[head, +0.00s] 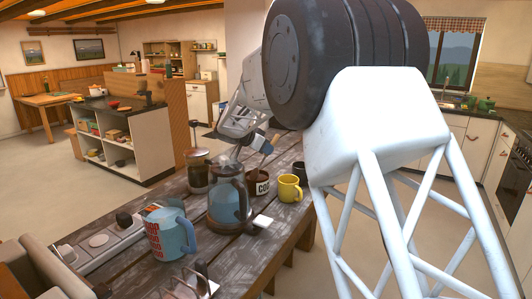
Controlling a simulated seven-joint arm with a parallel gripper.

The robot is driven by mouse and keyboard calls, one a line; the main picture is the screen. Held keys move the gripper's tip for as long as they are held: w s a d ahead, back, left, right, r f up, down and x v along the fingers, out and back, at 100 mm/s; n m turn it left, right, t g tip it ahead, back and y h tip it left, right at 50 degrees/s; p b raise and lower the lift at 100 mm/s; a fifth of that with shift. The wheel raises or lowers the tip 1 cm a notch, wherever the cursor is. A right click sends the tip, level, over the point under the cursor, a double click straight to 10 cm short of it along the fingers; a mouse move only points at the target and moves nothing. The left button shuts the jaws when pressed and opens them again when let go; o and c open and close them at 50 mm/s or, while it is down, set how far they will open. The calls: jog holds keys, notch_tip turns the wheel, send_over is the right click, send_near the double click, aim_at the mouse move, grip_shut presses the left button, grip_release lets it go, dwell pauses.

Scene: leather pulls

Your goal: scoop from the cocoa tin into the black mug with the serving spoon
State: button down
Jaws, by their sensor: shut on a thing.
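The cocoa tin (262,187), dark with a pale label reading "CO", stands on the wooden table, partly hidden by a glass coffee pot in front. The black mug (299,170) stands to the right of the tin, mostly hidden behind a yellow mug. My gripper (264,145) is above and close to the tin, small in the head view. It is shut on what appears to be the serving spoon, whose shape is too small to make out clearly. I cannot tell whether the spoon's bowl is inside the tin.
The yellow mug (290,188), glass coffee pot (228,205) and a French press (198,172) crowd around the tin. The table's right edge is close to the mugs.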

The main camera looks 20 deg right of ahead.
jog(key=shift+r, duration=1.4)
jog(key=w+d+f+n+y, duration=0.1)
jog(key=w+d+n+y, duration=0.1)
jog(key=w+d, duration=0.4)
jog(key=w+d+f+n+g+y, duration=0.1)
jog(key=w+d+y, duration=0.4)
jog(key=d, duration=0.5)
jog(key=shift+w+f+n, duration=0.6)
jog(key=shift+w+n, duration=0.2)
jog(key=shift+d, duration=0.15)
jog(key=shift+s+d+r+m+t+y, duration=0.15)
jog(key=shift+s+d+t+y, duration=0.3)
jog(key=shift+d, duration=0.3)
jog(key=shift+s+d+r+m+t+y, duration=0.15)
jog(key=shift+s+d+t+y, duration=0.25)
jog(key=shift+d, duration=0.4)
jog(key=shift+s+d+r+t+y, duration=0.15)
jog(key=shift+s+d+t+y, duration=0.15)
jog(key=shift+d+t+y, duration=0.35)
jog(key=shift+d, duration=0.1)
